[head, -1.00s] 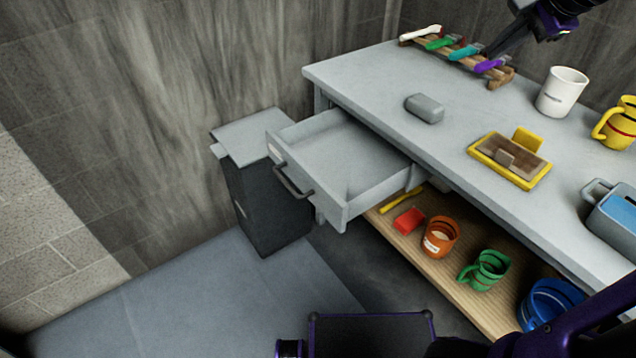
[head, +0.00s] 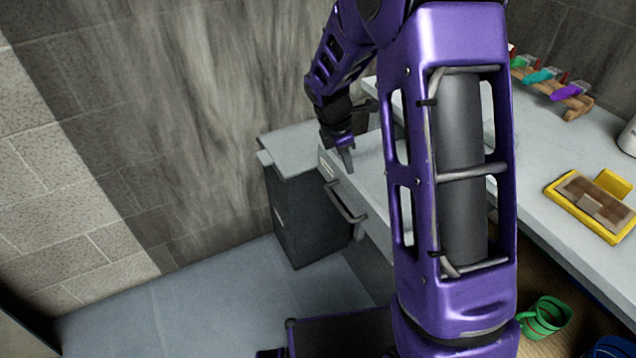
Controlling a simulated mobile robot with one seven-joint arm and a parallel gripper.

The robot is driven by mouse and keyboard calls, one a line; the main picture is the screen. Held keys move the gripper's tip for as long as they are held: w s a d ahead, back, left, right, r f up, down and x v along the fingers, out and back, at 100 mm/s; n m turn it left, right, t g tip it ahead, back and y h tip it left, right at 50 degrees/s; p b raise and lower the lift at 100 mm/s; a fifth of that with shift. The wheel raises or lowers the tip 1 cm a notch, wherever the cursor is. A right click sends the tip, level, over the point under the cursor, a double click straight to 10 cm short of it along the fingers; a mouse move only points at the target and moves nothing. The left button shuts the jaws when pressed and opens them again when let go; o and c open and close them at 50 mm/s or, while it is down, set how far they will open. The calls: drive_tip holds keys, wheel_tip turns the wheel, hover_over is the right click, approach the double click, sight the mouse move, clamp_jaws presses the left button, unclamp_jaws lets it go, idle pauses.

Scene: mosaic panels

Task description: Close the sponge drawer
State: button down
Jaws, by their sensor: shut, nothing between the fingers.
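The grey drawer (head: 338,192) sticks out from under the left end of the workbench (head: 524,133), with a dark bar handle (head: 346,206) on its front. My gripper (head: 348,168) is shut and empty, pointing down at the upper part of the drawer front, above the handle. I cannot tell whether it touches the drawer. My purple arm hides most of the drawer's inside and its right side, so how far it is open is hard to judge. No sponge shows inside the visible part.
A yellow-framed float (head: 595,203) and a rack with coloured tools (head: 570,103) are on the bench. The floor at left is clear.

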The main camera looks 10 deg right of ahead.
wheel_tip(320, 180, down, 2)
drive_tip(key=a+n, duration=0.2)
drive_tip(key=b, duration=0.2)
approach(344, 193)
drive_tip(key=shift+n, duration=0.3)
drive_tip(key=f, duration=0.2)
drive_tip(key=s+d+f, duration=0.1)
drive_tip(key=s+f, duration=0.1)
drive_tip(key=f, duration=0.1)
drive_tip(key=shift+s+d+f, duration=0.2)
drive_tip(key=shift+d+f, duration=0.05)
drive_tip(key=shift+f, duration=0.1)
drive_tip(key=w+d+p, duration=0.1)
drive_tip(key=w+d, duration=0.1)
drive_tip(key=d, duration=0.4)
drive_tip(key=w+d+p, duration=0.2)
drive_tip(key=d, duration=0.4)
drive_tip(key=w+d+p, duration=0.1)
drive_tip(key=w+d, duration=0.1)
drive_tip(key=d, duration=0.4)
drive_tip(key=shift+w+d+p, duration=0.2)
drive_tip(key=shift+d+p, duration=0.1)
drive_tip(key=shift+p, duration=0.1)
drive_tip(key=shift+r, duration=0.1)
